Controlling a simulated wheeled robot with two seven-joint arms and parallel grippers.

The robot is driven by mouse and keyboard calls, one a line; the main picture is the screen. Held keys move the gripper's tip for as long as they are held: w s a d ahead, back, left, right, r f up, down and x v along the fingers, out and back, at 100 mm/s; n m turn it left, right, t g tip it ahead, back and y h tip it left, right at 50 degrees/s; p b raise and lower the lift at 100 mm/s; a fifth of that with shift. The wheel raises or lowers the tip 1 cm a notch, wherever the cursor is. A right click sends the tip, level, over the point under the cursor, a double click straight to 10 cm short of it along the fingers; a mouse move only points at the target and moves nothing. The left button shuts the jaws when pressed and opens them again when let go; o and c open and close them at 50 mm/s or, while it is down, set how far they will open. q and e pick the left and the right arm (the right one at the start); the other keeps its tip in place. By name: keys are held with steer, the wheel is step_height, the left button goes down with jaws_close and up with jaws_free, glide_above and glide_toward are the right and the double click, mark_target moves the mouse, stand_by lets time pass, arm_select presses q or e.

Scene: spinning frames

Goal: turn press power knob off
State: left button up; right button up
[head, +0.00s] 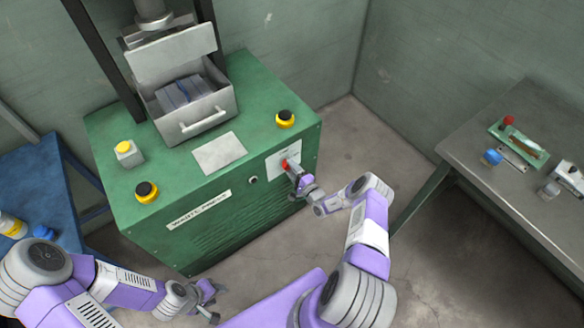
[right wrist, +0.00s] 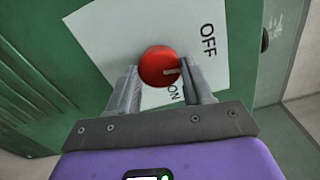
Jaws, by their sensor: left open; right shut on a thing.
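The green press (head: 215,170) stands in the middle of the head view. Its red power knob (head: 285,163) sits on a white label plate on the front panel. In the right wrist view the round red knob (right wrist: 159,67) lies between the fingertips, with a pale mark on its right part. The plate reads OFF at upper right and ON just below the knob. My right gripper (head: 293,172) is shut on the knob; its two fingers (right wrist: 165,80) flank it. My left gripper (head: 207,293) is open and empty, low in front of the press.
A grey table (head: 480,165) at right holds a green tray (head: 520,143) and small items. A blue table (head: 38,185) stands at left with a bottle. Two yellow-and-black buttons are on the press top. The floor between press and grey table is clear.

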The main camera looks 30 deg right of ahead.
steer(key=shift+n+p, duration=0.35)
steer(key=shift+n, duration=0.65)
steer(key=o, duration=1)
steer(key=shift+s, duration=0.1)
steer(key=s, duration=0.2)
steer(key=s+p, duration=0.1)
steer(key=s, duration=0.4)
steer(key=shift+s+d+p, duration=0.15)
steer(key=shift+d+p, duration=0.15)
steer(key=shift+p, duration=0.05)
